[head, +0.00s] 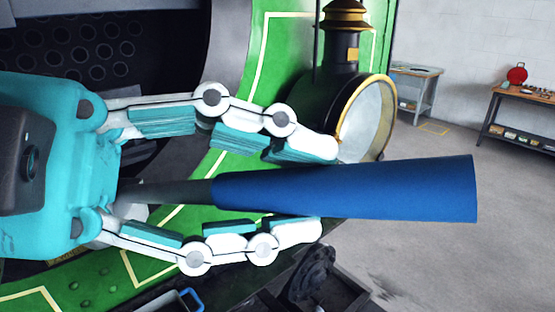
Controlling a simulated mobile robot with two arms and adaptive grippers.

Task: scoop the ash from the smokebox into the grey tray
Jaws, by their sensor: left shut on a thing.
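My left gripper (322,189) is large in the middle of the head view, its two fingers closed on a tool with a thick blue handle (420,188). The handle points right, and its dark grey shaft (170,192) runs left behind the palm. The tool's far end is hidden. The smokebox (100,48) is open at the upper left, with a dark plate of round tube holes at its back. My gripper covers its lower part, and I cannot make out ash. A grey object with a blue corner (190,298) is cut off at the bottom; I cannot tell if it is the tray.
The green engine front (270,50) with cream lines curves behind my gripper. A black and brass lamp (365,115) stands close beyond the upper fingertip. Dark metal parts (312,275) lie below the handle. Two workbenches (520,95) (415,85) stand far right, with open floor before them.

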